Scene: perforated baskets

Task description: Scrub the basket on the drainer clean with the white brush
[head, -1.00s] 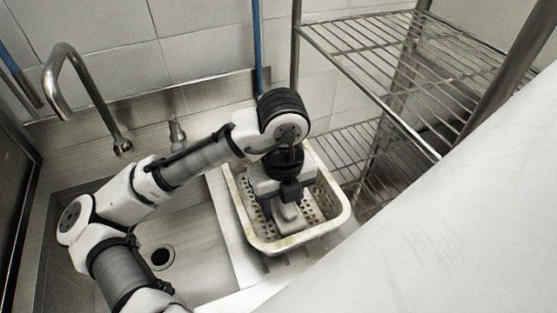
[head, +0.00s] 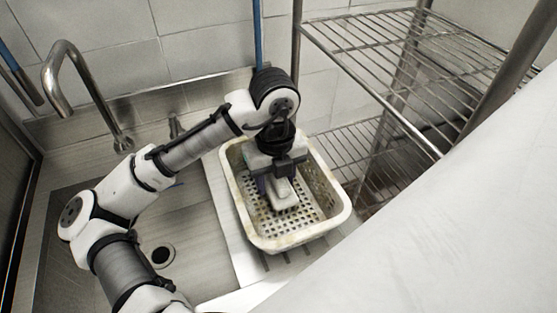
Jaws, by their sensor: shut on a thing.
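The basket (head: 291,242) is off-white and perforated, with brownish stains on its rim and inner walls. It sits upright on the drainer (head: 240,268) to the right of the sink. My gripper (head: 280,188) points down inside the basket and is shut on the white brush (head: 285,196). The brush is low over the perforated floor, towards the back left of the basket; I cannot tell whether its bristles touch. The gripper and wrist hide the back part of the basket.
The sink basin with its drain hole (head: 162,256) lies left of the basket, under my arm. A tall tap (head: 75,75) stands at the back left. A wire shelf rack (head: 400,55) stands close on the right. A blue pole (head: 258,35) rises behind.

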